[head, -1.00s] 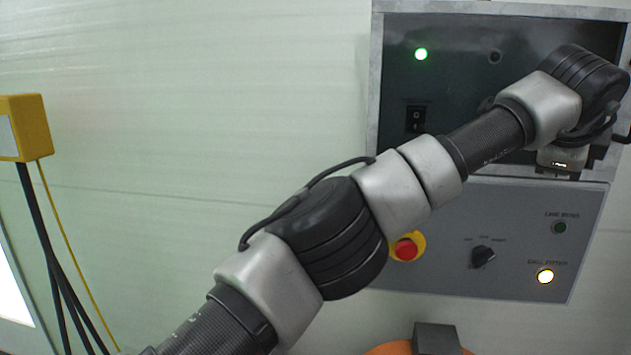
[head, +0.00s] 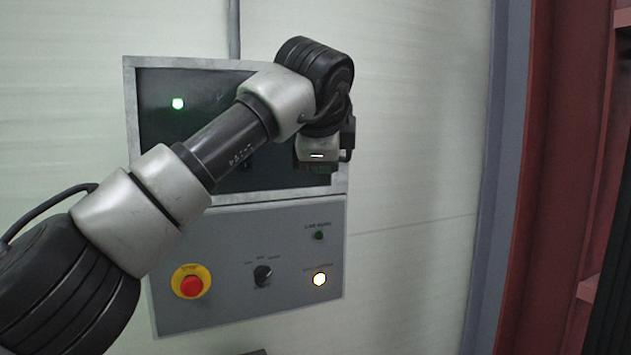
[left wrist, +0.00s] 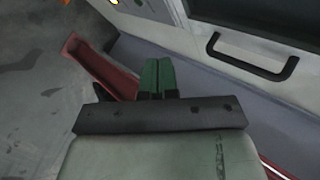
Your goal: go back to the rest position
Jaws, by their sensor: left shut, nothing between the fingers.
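My left arm crosses the head view from the lower left and reaches in front of the control panel (head: 222,307). My left gripper (head: 318,168) hangs at the arm's end, over the right edge of the panel's dark upper window, and is mostly hidden by the wrist. In the left wrist view its two green fingers (left wrist: 157,77) are pressed together with nothing between them. My right gripper is not in view.
The panel carries a lit green lamp (head: 178,104), a red emergency button (head: 191,284), a black selector knob (head: 263,275) and a lit white lamp (head: 320,279). A dark red frame (head: 550,180) stands at the right. The wrist view shows a black handle (left wrist: 252,62) and a red channel (left wrist: 100,68).

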